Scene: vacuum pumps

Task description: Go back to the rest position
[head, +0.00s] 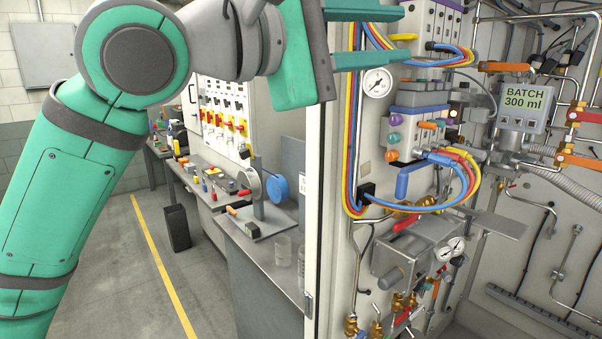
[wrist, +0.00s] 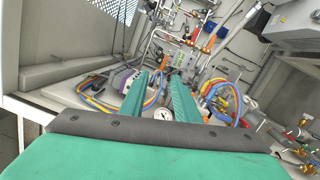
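My gripper (head: 401,35) is at the top of the head view, in front of the pump panel (head: 365,155). Its two green fingers point right and stand apart, with nothing held between them. In the wrist view my gripper (wrist: 160,80) also shows both fingers apart, pointing into the cabinet. A round white gauge (head: 377,83) sits just below the lower finger in the head view. The gauge (wrist: 163,114) also shows between the fingers in the wrist view. I cannot tell whether a finger touches the panel.
Blue, red and yellow hoses (head: 465,175) loop out from the panel. A "BATCH 300 ml" display (head: 525,100) hangs among pipes and orange-handled valves at right. A workbench (head: 262,250) with tools and a glass beaker (head: 283,249) stands left of the cabinet.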

